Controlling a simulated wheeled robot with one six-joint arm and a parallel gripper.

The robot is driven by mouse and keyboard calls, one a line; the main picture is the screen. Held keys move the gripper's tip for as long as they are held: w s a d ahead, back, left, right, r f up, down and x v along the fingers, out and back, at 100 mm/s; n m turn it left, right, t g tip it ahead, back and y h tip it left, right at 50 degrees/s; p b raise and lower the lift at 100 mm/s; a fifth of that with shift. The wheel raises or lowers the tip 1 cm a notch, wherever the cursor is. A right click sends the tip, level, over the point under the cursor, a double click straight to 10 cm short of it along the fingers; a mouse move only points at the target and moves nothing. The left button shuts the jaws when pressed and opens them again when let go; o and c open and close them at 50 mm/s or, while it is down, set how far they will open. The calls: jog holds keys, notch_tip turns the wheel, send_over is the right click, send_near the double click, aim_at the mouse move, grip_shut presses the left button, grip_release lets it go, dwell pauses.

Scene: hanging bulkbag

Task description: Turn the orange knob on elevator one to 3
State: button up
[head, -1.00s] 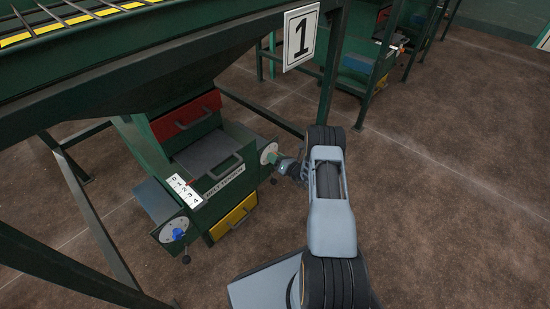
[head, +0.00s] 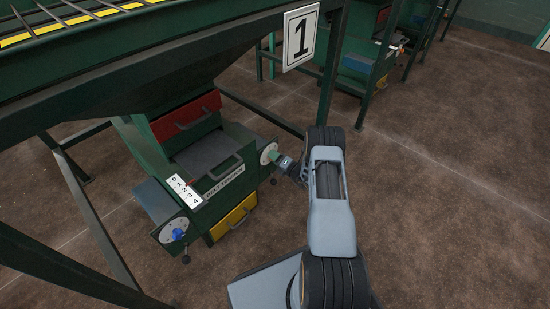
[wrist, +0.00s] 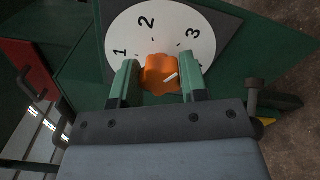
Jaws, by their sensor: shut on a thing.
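The orange knob (wrist: 159,74) sits on a round white dial (wrist: 150,22) with the numbers 1, 2 and 3 showing. A white mark on the knob points right and slightly up, on the side of the 3. My gripper (wrist: 159,82) is shut on the knob, one green finger on each side. In the head view my gripper (head: 281,161) reaches the white dial (head: 268,153) on the right side of the green machine. The knob is hidden there. A sign with a 1 (head: 300,36) hangs on this elevator's frame.
A second dial with a blue knob (head: 178,233) is on the machine's near left side, by a 0-to-4 label (head: 184,191). Red (head: 187,117) and yellow (head: 234,217) drawers are at the front. A green post (head: 333,70) stands close behind my arm. Brown floor at right is clear.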

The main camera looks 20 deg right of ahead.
dwell(0.3)
jog(key=o, duration=0.9)
jog(key=p+v, duration=0.4)
jog(key=v, duration=0.9)
jog(key=shift+s+d, duration=0.2)
jog(key=shift+s, duration=0.2)
